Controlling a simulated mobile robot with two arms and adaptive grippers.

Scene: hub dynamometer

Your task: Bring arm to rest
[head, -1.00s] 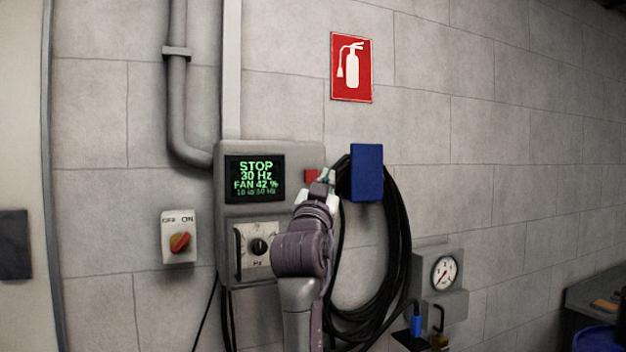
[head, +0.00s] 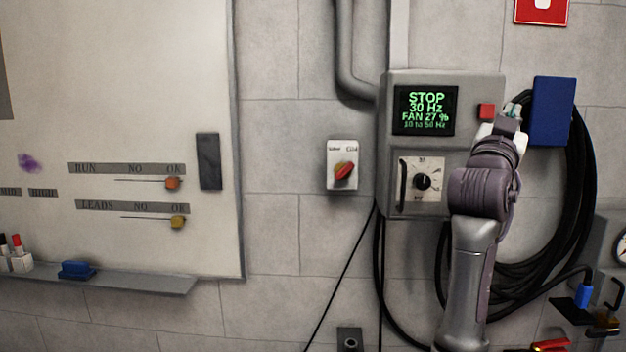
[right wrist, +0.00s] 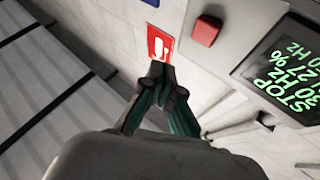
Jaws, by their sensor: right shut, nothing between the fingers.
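My right arm (head: 475,235) reaches up in front of the grey control box (head: 488,86). My right gripper (head: 514,112) is close to the red button (head: 487,111), just right of and below it in the head view. In the right wrist view the gripper (right wrist: 160,78) is shut, its fingertips together and empty. The red button (right wrist: 205,31) stands apart from the fingertips there. The display (head: 426,110) reads STOP, 30 Hz, FAN 27 %. A black dial (head: 422,181) sits below it. My left gripper is not in view.
A blue box (head: 551,111) and coiled black hose (head: 582,190) hang right of the arm. A red-handled switch (head: 344,170) is on the wall to the left. A whiteboard (head: 120,80) with sliders and a tray (head: 140,284) fills the left side.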

